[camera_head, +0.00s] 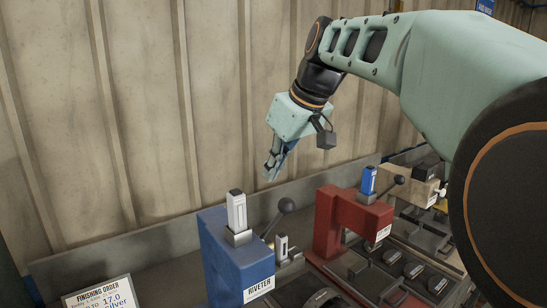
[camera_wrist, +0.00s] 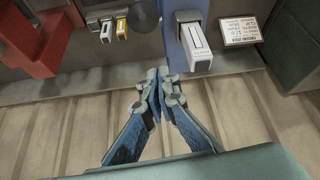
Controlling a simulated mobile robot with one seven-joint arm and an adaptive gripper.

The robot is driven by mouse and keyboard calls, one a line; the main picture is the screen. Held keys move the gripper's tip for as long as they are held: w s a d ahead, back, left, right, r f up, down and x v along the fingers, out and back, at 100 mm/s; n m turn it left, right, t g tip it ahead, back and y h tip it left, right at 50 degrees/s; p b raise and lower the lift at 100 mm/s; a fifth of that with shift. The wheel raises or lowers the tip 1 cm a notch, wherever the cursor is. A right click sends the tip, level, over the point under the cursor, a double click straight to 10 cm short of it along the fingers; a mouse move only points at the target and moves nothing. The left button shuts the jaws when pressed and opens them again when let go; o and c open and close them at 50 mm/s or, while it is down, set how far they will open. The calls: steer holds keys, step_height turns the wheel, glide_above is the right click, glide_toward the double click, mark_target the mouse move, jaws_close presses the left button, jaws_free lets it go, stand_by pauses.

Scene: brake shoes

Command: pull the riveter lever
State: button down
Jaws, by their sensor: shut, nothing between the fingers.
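The blue riveter (camera_head: 228,262) stands in the lower middle of the head view, with a "RIVETER" label on its front and a white and grey block on top. Its lever (camera_head: 286,205) has a dark round knob and sticks up on the right side of the riveter. In the wrist view the knob (camera_wrist: 145,14) is a blurred dark ball at the top edge, left of the riveter's white block (camera_wrist: 197,42). My gripper (camera_head: 271,172) is shut and empty, pointing down above and behind the lever, apart from it. In the wrist view its fingertips (camera_wrist: 158,73) meet below the knob.
A red press (camera_head: 335,215) with its own dark-knobbed lever (camera_head: 398,180) stands to the right. A finishing order sign (camera_head: 98,295) is at lower left. A tray of dark brake shoes (camera_head: 413,270) lies at lower right. The corrugated wall (camera_head: 140,120) rises close behind my gripper.

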steer(key=f, duration=0.1)
steer(key=s+d+f, duration=0.1)
steer(key=f, duration=0.1)
steer(key=f+p, duration=0.1)
steer(key=shift+s+d+f, duration=0.15)
steer(key=shift+d, duration=0.05)
steer(key=shift+d+f+b, duration=0.1)
steer(key=shift+f+b, duration=0.05)
steer(key=shift+b, duration=0.25)
